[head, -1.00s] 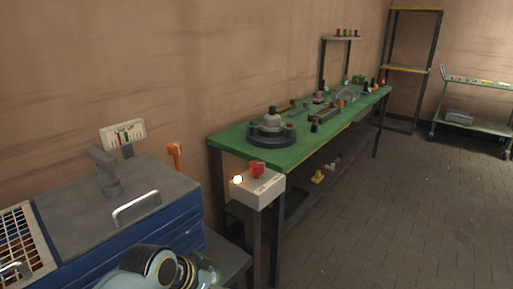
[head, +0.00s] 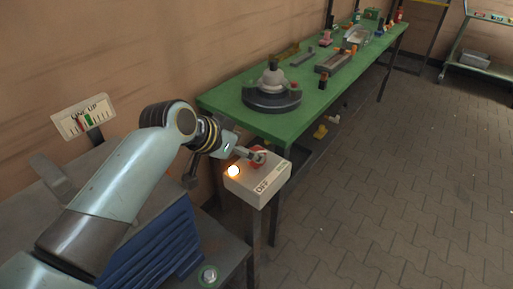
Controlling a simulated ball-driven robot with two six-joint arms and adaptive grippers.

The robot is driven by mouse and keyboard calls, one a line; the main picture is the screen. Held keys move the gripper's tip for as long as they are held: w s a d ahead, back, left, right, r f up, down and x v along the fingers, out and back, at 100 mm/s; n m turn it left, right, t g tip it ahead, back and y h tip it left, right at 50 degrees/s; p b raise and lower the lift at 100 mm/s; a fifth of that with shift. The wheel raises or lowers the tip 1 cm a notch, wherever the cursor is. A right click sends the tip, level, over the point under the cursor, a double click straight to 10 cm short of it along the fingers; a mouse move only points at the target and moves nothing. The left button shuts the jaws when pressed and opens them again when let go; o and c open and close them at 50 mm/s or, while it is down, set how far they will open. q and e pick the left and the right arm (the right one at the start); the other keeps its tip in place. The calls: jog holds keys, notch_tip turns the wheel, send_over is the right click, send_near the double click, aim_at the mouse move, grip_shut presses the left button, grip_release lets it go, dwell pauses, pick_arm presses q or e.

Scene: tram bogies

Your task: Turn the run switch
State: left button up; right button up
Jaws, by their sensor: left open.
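The run switch is a red knob (head: 256,164) on top of a pale switch box (head: 262,187) on a post. The box's front carries the word OFF and a second label too small to read surely. A lamp (head: 233,171) on the box's left glows orange-white. My left gripper (head: 259,156) is at the red knob, its fingers pointing right across the knob's top. It is open. The fingers partly hide the knob, and I cannot tell whether they touch it. My right gripper is not in view.
A green workbench (head: 228,104) with a round dark fixture (head: 271,94) and several small parts stands just behind the box. A blue cabinet (head: 150,255) is under my left arm. A gauge plate (head: 83,116) stands at left. The paved floor at right is clear.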

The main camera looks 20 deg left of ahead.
pick_arm(q)
jog(key=x, duration=0.3)
jog(key=shift+w+f, duration=0.3)
jog(key=shift+x, duration=1.1)
jog(key=shift+f, duration=0.1)
jog(key=shift+c, duration=2.9)
jog(key=c, duration=0.6)
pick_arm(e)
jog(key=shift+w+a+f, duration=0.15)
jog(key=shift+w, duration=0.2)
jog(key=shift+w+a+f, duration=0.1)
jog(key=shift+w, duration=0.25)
